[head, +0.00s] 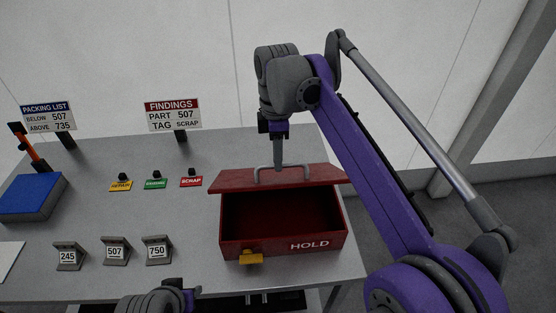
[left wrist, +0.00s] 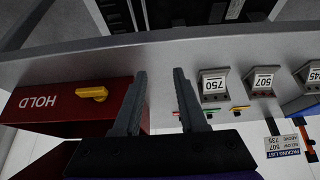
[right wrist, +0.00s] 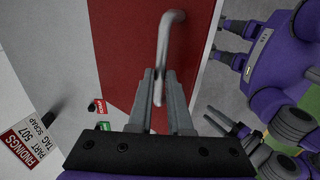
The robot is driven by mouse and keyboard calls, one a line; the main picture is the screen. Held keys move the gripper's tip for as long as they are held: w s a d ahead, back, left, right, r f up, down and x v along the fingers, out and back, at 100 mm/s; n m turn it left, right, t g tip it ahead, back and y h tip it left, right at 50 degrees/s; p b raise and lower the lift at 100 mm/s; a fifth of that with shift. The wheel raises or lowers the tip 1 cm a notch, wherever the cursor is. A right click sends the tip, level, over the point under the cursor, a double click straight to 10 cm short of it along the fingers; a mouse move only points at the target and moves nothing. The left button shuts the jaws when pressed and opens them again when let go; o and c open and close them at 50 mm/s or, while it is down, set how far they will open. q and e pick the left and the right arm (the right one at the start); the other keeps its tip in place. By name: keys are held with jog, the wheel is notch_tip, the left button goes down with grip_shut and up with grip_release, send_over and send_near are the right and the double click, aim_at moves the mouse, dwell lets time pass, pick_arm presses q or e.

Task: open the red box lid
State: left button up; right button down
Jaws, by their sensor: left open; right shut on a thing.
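The red box (head: 290,240) marked HOLD stands near the right end of the grey table, with a yellow latch (head: 251,258) on its front. Its lid (head: 320,175) is raised at the back and the dark inside of the box shows. My right gripper (head: 280,165) is shut on the grey lid handle (head: 262,175). In the right wrist view the fingers pinch the handle (right wrist: 172,40) against the red lid (right wrist: 130,45). My left gripper (left wrist: 160,85) is open and empty, in front of the table beside the box (left wrist: 60,105) and its yellow latch (left wrist: 92,93).
Number stands 245 (head: 69,257), 507 (head: 116,252) and 750 (head: 157,250) are left of the box. Behind them are the REPAIR (head: 121,186), green (head: 156,184) and SCRAP (head: 191,182) tags. A blue block (head: 30,198) and two signs stand farther left and back.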

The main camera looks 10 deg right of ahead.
pick_arm(q)
jog(key=shift+d+m, duration=0.2)
jog(key=shift+m, duration=0.1)
jog(key=shift+c, duration=1.2)
jog(key=shift+d+m, duration=0.25)
jog(key=shift+m, duration=0.45)
jog(key=shift+c, duration=1.1)
jog(key=d+m, duration=0.1)
jog(key=m, duration=0.1)
jog(key=d+m, duration=0.1)
jog(key=m, duration=0.2)
jog(key=d+r+m+y, duration=0.1)
jog(key=m, duration=0.2)
jog(key=shift+w+d, duration=0.15)
jog(key=shift+w, duration=0.2)
grip_shut()
jog(key=d+r+m+t+h, duration=0.1)
jog(key=d+r+m+t, duration=0.3)
jog(key=d+r+m, duration=0.65)
jog(key=d+r+m+t, duration=0.35)
jog(key=d+m, duration=0.35)
jog(key=m, duration=0.8)
jog(key=w+f, duration=0.1)
jog(key=w, duration=1.1)
jog(key=shift+d, duration=0.2)
